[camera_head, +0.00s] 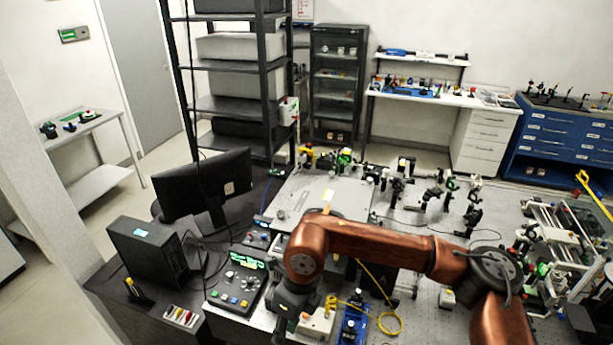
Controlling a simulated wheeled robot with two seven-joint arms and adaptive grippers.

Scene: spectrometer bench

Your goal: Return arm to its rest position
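My copper-coloured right arm (380,240) comes in from the lower right. It reaches left across the bench, and its far end bends down near the control box. The dark end with my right gripper (289,312) points down at the front of the bench. Its fingers are too small and hidden to tell open from shut, and I cannot tell whether it touches anything. My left arm and gripper are not in view.
A control box (238,280) with a green display stands just left of the arm's end. A small blue device (353,326) and a yellow cable (388,316) lie right of it. Optic mounts (398,190) stand behind the arm. A monitor (205,186) stands at the left.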

